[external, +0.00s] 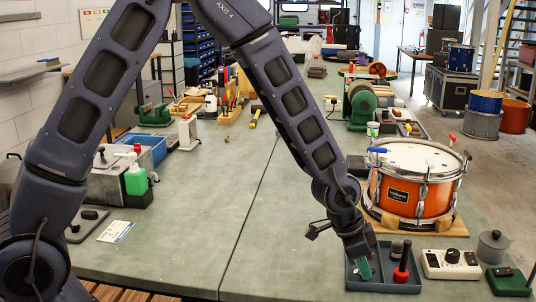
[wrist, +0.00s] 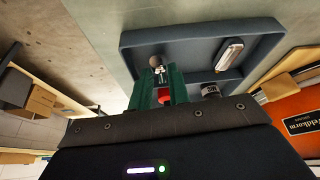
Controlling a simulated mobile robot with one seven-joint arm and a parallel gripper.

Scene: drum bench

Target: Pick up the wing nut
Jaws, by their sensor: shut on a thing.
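My gripper (wrist: 160,82), with green fingers, is shut on a small silvery piece that looks like the wing nut (wrist: 160,72), held between the fingertips in the wrist view. Its exact shape is hard to make out. In the external view my gripper (external: 366,270) points down into the left part of the dark grey tray (external: 384,287); the wing nut cannot be made out there. The tray (wrist: 130,42) also shows behind the fingers in the wrist view. I cannot tell whether the nut touches the tray floor.
A red-based dark tool (external: 402,264) and a grey cylinder (external: 397,249) stand in the tray, close right of my gripper. A shiny oblong piece (wrist: 229,54) lies in another compartment. An orange snare drum (external: 411,190) stands behind; a white control box (external: 451,265) sits right.

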